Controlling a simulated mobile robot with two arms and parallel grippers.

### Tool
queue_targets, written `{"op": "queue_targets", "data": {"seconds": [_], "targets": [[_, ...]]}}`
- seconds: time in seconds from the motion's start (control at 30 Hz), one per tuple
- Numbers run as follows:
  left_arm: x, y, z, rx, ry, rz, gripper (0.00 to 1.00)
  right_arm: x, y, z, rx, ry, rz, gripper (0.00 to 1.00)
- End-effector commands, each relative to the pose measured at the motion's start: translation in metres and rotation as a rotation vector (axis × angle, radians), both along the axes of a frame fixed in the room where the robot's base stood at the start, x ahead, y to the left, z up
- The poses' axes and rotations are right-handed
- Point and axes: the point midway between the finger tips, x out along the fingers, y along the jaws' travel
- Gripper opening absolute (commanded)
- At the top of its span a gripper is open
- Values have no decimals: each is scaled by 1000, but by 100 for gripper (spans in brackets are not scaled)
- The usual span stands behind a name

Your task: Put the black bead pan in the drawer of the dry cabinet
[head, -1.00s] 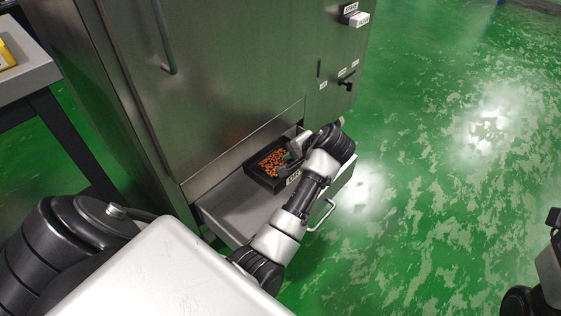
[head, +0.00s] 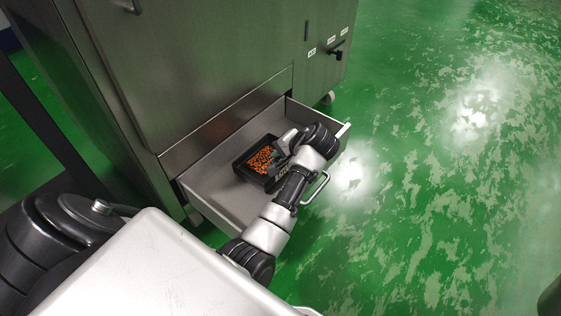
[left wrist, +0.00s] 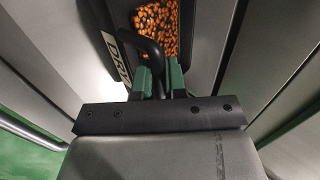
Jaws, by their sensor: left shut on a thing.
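The black bead pan (head: 249,178), full of orange beads, is within the outline of the open drawer (head: 215,193) of the dry cabinet (head: 190,80). It looks level, down between the drawer walls; I cannot tell whether it touches the floor of the drawer. My left gripper (head: 283,153) is over the pan's right side. In the left wrist view the left gripper (left wrist: 159,82) is shut on the dark looped handle of the pan (left wrist: 98,30), beside its white label. My arm hides part of the pan and the drawer front. My right gripper is not in view.
The drawer's pull handle (head: 318,188) sticks out at its front, close to my left forearm. A dark lever (head: 336,55) is on the cabinet's right panel. A dark table leg (head: 50,125) stands at the left.

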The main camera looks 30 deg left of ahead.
Motion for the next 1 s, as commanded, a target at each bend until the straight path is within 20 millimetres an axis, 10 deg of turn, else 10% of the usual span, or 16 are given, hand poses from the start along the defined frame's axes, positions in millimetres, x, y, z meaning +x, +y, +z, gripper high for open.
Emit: {"op": "queue_targets", "data": {"seconds": [0.63, 0.8, 1.0], "targets": [[1, 0, -14, 2, -3, 0, 0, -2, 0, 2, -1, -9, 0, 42], [0, 0, -15, 0, -1, 0, 37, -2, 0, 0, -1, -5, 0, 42], [0, 0, -15, 0, 0, 0, 37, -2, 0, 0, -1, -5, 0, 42]]}}
